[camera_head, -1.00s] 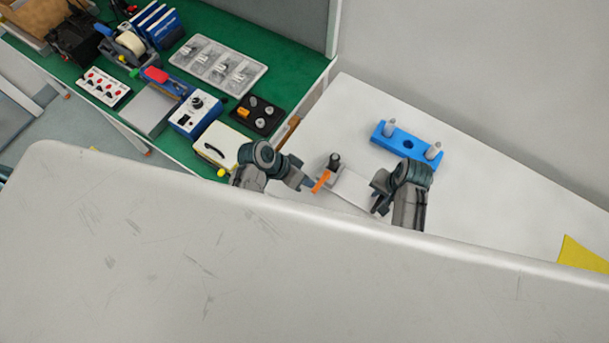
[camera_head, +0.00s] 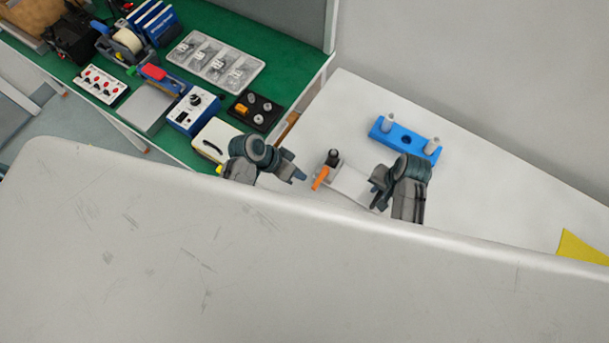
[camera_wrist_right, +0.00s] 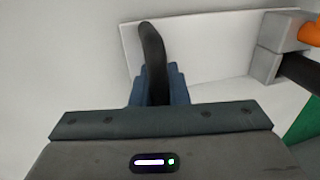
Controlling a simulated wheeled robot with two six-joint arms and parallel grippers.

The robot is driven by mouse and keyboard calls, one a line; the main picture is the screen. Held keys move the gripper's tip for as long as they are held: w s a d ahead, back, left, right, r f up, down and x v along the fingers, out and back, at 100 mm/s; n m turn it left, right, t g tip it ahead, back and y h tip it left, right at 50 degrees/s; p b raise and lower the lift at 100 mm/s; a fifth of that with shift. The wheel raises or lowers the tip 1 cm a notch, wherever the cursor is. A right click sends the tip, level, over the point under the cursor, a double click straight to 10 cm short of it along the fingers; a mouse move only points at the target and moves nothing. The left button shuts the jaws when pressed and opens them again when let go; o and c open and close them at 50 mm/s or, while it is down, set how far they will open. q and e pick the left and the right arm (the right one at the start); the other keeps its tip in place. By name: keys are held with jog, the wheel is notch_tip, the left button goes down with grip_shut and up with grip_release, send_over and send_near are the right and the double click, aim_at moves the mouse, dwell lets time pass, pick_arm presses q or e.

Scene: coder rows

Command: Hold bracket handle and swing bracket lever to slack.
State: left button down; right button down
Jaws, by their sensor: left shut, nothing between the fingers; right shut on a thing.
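The bracket is a pale grey plate (camera_head: 350,184) with a grey block at its left end, a black cylinder (camera_head: 333,156) and an orange lever (camera_head: 320,178). In the right wrist view the plate (camera_wrist_right: 200,42), block (camera_wrist_right: 268,48) and part of the lever (camera_wrist_right: 311,32) show. The black curved handle (camera_wrist_right: 152,55) stands between the fingers of my right gripper (camera_wrist_right: 156,85), which is shut on it. The right gripper also shows in the head view (camera_head: 378,198) at the plate's right end. My left gripper (camera_head: 302,177) is shut and empty, just left of the lever and apart from it.
A blue block with two pale pegs (camera_head: 405,139) lies behind the bracket on the white table. A green bench (camera_head: 285,60) with several tools and trays is at the back left. A yellow piece (camera_head: 582,250) lies at far right. A large pale surface fills the foreground.

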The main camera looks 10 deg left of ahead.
pick_arm(q)
jog(key=shift+w+a+r, duration=0.1)
jog(key=shift+w+a, duration=0.1)
jog(key=shift+a, duration=0.35)
jog(key=shift+w+a, duration=0.15)
jog(key=shift+a, duration=0.4)
jog(key=v, duration=0.9)
jog(key=shift+s+r, duration=0.3)
jog(key=shift+s, duration=0.15)
jog(key=shift+d, duration=0.15)
pick_arm(e)
jog(key=c, duration=1.3)
grip_release()
pick_arm(q)
jog(key=shift+f, duration=0.1)
pick_arm(e)
jog(key=shift+r, duration=0.15)
pick_arm(q)
jog(key=shift+f+b, duration=1.25)
jog(key=shift+b, duration=0.05)
pick_arm(e)
jog(key=shift+s+d+r, duration=0.1)
jog(key=shift+d+r, duration=0.2)
jog(key=shift+r, duration=1.45)
jog(key=shift+s+d+r, duration=0.1)
jog(key=shift+d+r, duration=0.25)
jog(key=shift+r, duration=1.35)
jog(key=shift+s+d+r, duration=0.1)
jog(key=shift+d+r, duration=0.2)
jog(key=shift+r, duration=1.45)
